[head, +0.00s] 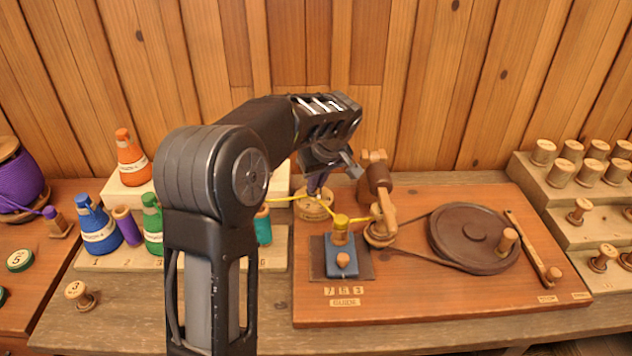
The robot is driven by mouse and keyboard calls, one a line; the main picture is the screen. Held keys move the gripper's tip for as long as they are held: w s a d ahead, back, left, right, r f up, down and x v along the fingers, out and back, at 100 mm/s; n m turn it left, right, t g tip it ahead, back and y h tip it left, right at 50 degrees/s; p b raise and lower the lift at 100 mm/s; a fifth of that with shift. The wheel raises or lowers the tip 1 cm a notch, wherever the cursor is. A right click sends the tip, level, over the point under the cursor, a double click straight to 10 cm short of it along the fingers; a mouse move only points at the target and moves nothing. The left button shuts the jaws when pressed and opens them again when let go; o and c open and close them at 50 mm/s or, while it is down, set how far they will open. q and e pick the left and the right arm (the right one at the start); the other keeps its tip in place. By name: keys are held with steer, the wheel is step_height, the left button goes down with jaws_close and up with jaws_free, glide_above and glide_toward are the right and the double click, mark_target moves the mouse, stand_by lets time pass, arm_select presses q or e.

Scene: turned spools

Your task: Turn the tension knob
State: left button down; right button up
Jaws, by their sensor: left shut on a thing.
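My left gripper (322,172) reaches from the left over the back left corner of the wooden winder board and points down. It is shut on a small dark purple piece (317,184), seemingly the tension knob, which stands on a round wooden base (313,206). The fingers and wrist hide most of this piece, so its turn angle cannot be told. A yellow thread (283,199) runs from the left to this base and on to the right toward the winding spindle (380,236). My right gripper is not in view.
The board (440,303) also bears a blue guide block (341,262), a belt wheel (475,238) and a lever (532,245). Coloured thread cones (97,228) stand on a stepped rack at left. Wooden spools (560,173) stand on steps at right. A loose spool (79,294) stands front left.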

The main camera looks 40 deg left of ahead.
arm_select(q)
steer(key=c, duration=1.5)
jaws_free()
steer(key=v, duration=0.7)
steer(key=shift+d+r, duration=0.1)
steer(key=shift+r, duration=0.25)
steer(key=shift+s+f, duration=0.1)
